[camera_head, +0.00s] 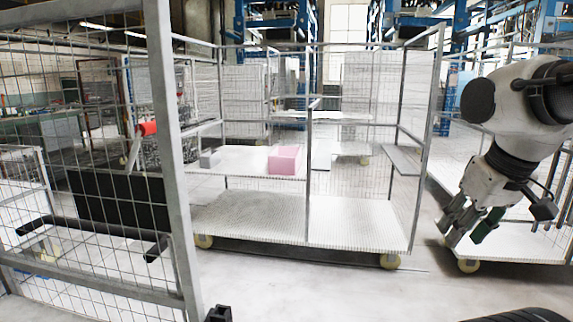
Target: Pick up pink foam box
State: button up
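The pink foam box (286,159) sits on the left half of the middle shelf of a wire-mesh cart (335,222). It stands close to the cart's central upright. My gripper (462,238) hangs at the right side of the camera_head view, pointing down and to the left. It is well apart from the box, to its right and nearer to me. Its fingers appear spread with nothing between them.
A mesh panel with a metal post (172,160) stands at the left front. Another cart stands behind my arm at right. The floor (330,285) before the cart is clear.

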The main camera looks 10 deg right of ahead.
aim_at(284, 160)
jog(key=i+l+z, duration=0.15)
jog(key=i, duration=0.3)
jog(key=i+l+z, duration=0.2)
jog(key=i, duration=0.25)
jog(key=i+l+z, duration=0.15)
jog(key=i, duration=0.3)
jog(key=i+j+u, duration=0.1)
jog(key=i+u, duration=0.3)
jog(key=i+l+u, duration=0.15)
jog(key=i+u, duration=0.2)
jog(key=i, duration=0.25)
jog(key=i+l+u, duration=0.2)
jog(key=i+u, duration=0.2)
jog(key=i+j+u, duration=0.1)
jog(key=i+u, duration=0.65)
jog(key=i+l+u, duration=0.15)
jog(key=i+u, duration=0.2)
jog(key=i+j+z, duration=0.15)
jog(key=i, duration=0.25)
jog(key=i+j+z, duration=0.15)
jog(key=i, duration=0.25)
jog(key=i+z, duration=0.25)
jog(key=z, duration=0.15)
jog(key=i+j+z, duration=0.15)
jog(key=z, duration=0.25)
jog(key=i+j+z, duration=0.2)
jog(key=z, duration=0.15)
jog(key=i+j+z, duration=0.2)
jog(key=z, duration=0.2)
